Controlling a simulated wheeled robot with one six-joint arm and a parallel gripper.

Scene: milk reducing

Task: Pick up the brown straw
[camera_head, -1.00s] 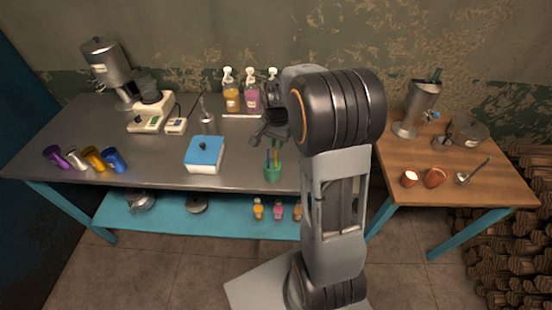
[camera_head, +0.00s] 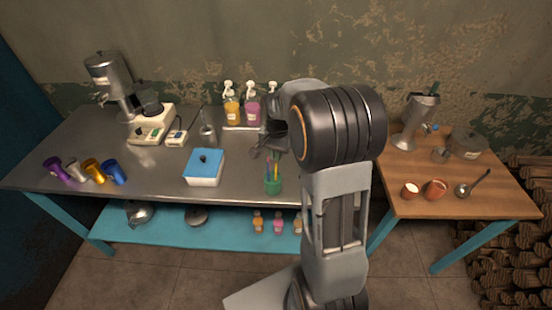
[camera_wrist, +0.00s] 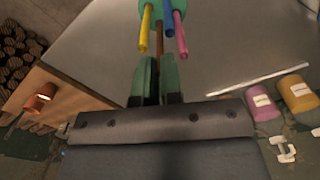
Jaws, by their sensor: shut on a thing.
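A green cup (camera_head: 273,187) stands near the front edge of the grey table and holds several coloured straws. In the wrist view the cup (camera_wrist: 150,9) is at the top, with a yellow straw (camera_wrist: 145,32), a blue straw (camera_wrist: 168,22) and a pink straw (camera_wrist: 180,36) sticking out of it. The brown straw (camera_wrist: 159,38) runs from the cup down between my green fingers. My gripper (camera_wrist: 159,72) is shut on the brown straw, close by the other straws. In the head view my gripper (camera_head: 262,152) is just above the cup, partly hidden by my arm.
A white box with a blue lid (camera_head: 204,167) stands left of the cup. Metallic cups (camera_head: 94,171) lie at the left. A wooden table (camera_head: 460,200) is at the right.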

